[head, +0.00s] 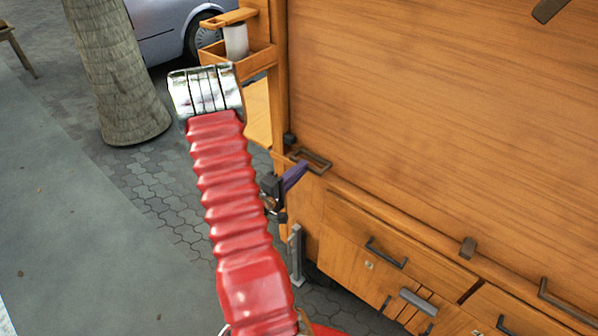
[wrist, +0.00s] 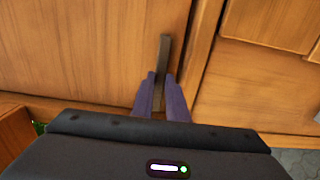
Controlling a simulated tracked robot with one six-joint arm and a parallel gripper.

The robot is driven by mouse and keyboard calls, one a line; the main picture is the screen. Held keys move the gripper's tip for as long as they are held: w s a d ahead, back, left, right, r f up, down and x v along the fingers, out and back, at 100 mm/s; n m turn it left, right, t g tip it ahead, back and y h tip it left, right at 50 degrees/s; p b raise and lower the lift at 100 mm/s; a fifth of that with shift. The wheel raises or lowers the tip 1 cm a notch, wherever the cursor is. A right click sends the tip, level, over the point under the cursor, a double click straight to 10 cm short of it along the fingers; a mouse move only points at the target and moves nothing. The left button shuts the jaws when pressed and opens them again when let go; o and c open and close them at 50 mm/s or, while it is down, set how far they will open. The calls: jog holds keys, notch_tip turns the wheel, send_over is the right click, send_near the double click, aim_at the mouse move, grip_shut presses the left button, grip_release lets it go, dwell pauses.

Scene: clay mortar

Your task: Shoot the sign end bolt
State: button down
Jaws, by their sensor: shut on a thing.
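In the wrist view a dark metal bar, which I take to be the sign end bolt (wrist: 164,48), stands nearly upright against a wooden panel. The two purple fingers of my gripper (wrist: 160,78) are closed on either side of its lower part. In the head view my gripper (head: 294,176) is at the left end of the wooden cabinet, its purple finger pointing up and right toward the corner. The bolt cannot be told apart clearly there.
A large wooden board (head: 440,90) rises above drawers (head: 385,245) with dark handles. A dark metal bracket (head: 312,160) sits at the cabinet corner. A small shelf with a white cup (head: 236,41) is at upper left. A tree trunk (head: 112,70) and parked car (head: 165,30) stand beyond.

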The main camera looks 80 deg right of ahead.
jog(key=shift+f, duration=0.1)
jog(key=shift+w+d, duration=0.35)
jog(key=shift+w, duration=0.45)
jog(key=shift+w+d, duration=0.3)
jog(key=shift+w, duration=0.5)
jog(key=shift+w+d, duration=0.35)
jog(key=shift+w, duration=0.45)
jog(key=c, duration=1.7)
grip_release()
jog(key=shift+c, duration=0.2)
send_near(291, 160)
jog(key=v, duration=0.6)
jog(key=shift+w, duration=0.15)
